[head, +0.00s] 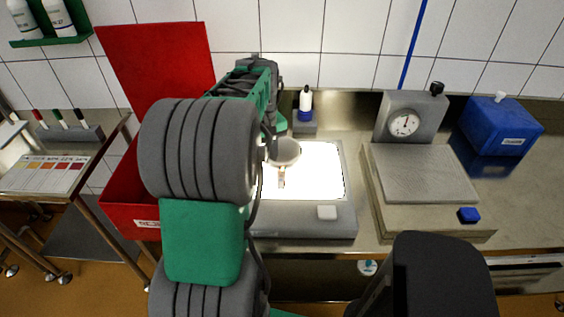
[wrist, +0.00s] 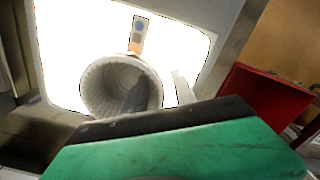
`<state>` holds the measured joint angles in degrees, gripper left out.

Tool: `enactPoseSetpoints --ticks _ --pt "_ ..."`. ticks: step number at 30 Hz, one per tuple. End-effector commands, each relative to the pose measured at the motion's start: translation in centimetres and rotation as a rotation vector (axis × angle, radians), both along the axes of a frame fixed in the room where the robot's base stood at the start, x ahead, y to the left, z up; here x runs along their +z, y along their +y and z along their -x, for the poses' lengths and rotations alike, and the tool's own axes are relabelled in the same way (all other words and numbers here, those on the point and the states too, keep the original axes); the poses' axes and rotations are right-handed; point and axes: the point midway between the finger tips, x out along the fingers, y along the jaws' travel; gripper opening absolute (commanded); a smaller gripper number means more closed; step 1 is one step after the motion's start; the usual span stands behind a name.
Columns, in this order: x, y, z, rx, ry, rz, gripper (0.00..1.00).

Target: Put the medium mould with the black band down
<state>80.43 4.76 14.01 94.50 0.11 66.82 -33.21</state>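A pale grey round mould (wrist: 97,88) shows in the wrist view, its open mouth facing the camera, over the bright light panel (wrist: 65,50). In the head view the mould (head: 286,151) is at the panel's upper left, partly behind my arm. No black band shows. I cannot tell whether its base touches the panel. My gripper (wrist: 162,82) straddles the mould's right wall: one dark finger is inside the mouth, the other outside with a bright gap between it and the wall. The fingers look open. In the head view my arm hides them.
A small strip with coloured patches (wrist: 138,33) lies on the panel beside the mould. A red open-lidded box (head: 122,190) stands left. A scale with a dial (head: 404,122) and a blue container (head: 500,125) stand right. A bottle (head: 306,101) stands behind the panel. The panel's right part is clear.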

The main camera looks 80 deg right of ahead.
Motion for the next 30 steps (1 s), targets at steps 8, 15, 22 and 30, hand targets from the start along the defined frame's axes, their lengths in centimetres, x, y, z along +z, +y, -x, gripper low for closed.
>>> enactPoseSetpoints --ticks 8,15,22,30 --pt "0.04 -0.02 -0.02 0.0 0.0 0.001 0.23" --pt "0.07 -0.03 -0.03 0.0 0.0 0.001 0.03" --pt "0.07 -0.04 -0.02 0.0 0.0 0.001 0.0" --pt "0.08 -0.04 -0.02 0.0 -0.001 0.002 0.0"
